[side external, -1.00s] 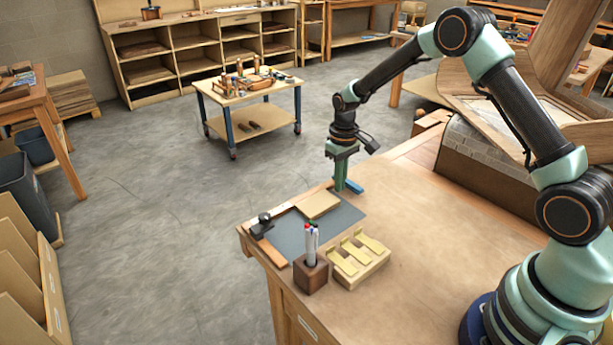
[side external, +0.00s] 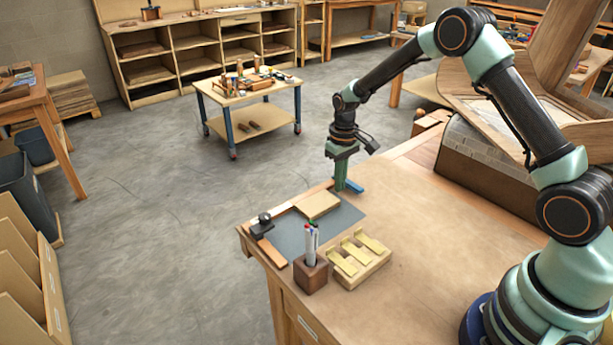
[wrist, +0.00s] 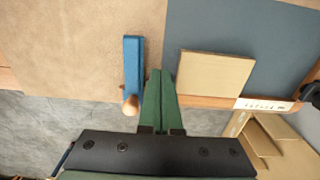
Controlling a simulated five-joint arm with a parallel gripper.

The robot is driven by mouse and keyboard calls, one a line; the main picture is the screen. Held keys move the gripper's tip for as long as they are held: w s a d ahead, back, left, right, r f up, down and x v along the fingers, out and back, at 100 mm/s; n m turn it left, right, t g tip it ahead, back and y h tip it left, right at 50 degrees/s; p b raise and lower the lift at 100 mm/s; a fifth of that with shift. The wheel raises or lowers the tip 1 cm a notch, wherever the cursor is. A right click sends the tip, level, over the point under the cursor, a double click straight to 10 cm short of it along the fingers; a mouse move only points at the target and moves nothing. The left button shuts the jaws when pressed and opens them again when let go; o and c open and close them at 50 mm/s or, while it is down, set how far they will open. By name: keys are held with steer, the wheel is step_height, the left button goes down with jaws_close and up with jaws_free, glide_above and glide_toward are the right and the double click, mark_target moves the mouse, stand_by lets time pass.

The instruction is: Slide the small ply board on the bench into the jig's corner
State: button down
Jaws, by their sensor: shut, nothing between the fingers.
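The small ply board (side external: 318,204) lies flat on the dark grey mat (side external: 290,235), near its far edge. It also shows in the wrist view (wrist: 215,73), to the right of the fingertips. The jig's wooden fences run along the mat's far edge (wrist: 228,102) and its left end (side external: 274,252). My gripper (side external: 341,188) is low over the bench, at the right end of the mat. In the wrist view its green fingers (wrist: 160,72) are together and empty, with a small gap between them and the board's left edge. Whether the fingertips touch the surface cannot be told.
A blue bar with a wooden knob (wrist: 132,70) lies just left of my fingers. A black knobbed piece (side external: 263,224) stands at the mat's left corner. A pen block (side external: 311,274) and a wooden block with yellow pieces (side external: 360,262) stand in front. The bench at right is clear.

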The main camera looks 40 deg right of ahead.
mark_target(305, 209)
steer(key=shift+f, duration=0.3)
steer(key=shift+f, duration=0.35)
steer(key=shift+f, duration=0.2)
steer(key=shift+r, duration=0.25)
stand_by(0.6)
steer(key=shift+a, duration=6.4)
steer(key=shift+d, duration=0.2)
steer(key=shift+d, duration=0.45)
